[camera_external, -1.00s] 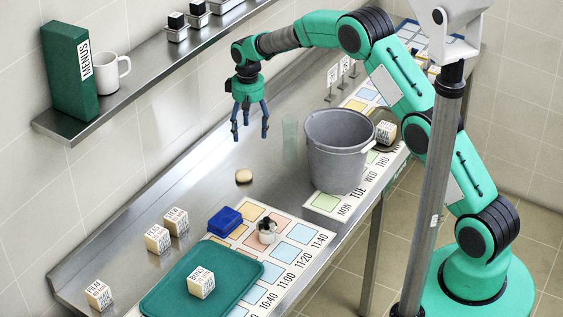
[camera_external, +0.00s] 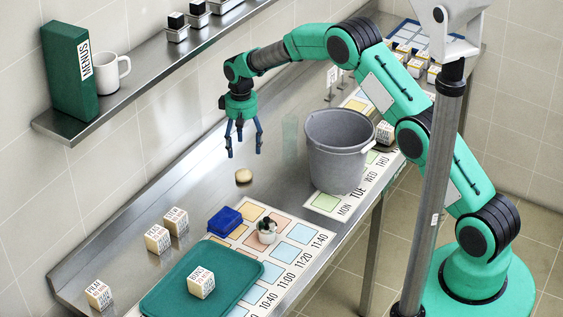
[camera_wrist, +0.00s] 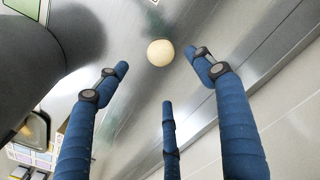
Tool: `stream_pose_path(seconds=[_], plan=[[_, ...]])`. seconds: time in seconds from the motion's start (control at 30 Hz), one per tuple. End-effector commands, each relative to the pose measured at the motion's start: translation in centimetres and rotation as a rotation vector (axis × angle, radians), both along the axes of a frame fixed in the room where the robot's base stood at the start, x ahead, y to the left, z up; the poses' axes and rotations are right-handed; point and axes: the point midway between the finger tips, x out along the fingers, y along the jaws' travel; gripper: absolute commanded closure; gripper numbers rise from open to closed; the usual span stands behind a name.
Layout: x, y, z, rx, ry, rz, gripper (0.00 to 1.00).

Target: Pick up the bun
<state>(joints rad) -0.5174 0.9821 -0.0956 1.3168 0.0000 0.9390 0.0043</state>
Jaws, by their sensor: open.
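The bun (camera_external: 243,175) is small, round and tan. It lies on the bare steel counter between the blue box and my gripper. My gripper (camera_external: 243,150) has blue fingers spread open and empty, above the counter and slightly behind the bun in the external view. In the wrist view the bun (camera_wrist: 160,52) sits near the top middle, ahead of the gap between the open fingers (camera_wrist: 165,85). It is not touched by any finger.
A grey bucket (camera_external: 337,155) stands right of the bun. A blue box (camera_external: 225,221), a small potted plant (camera_external: 267,231) and a green tray (camera_external: 165,290) with a labelled cube (camera_external: 201,282) are in front. A wall shelf (camera_external: 150,85) runs behind. Counter around the bun is clear.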

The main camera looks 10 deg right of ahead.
Motion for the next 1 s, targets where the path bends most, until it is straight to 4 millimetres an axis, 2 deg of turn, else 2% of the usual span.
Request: stream_pose_path(seconds=[0.2,0.4,1.0], plan=[[0.0,0.0,-3.4,0.000,0.000,0.000,0.32],[0.0,0.0,-5.4,0.000,-0.001,0.000,0.32],[0.0,0.0,-6.5,0.000,0.001,0.000,0.32]])
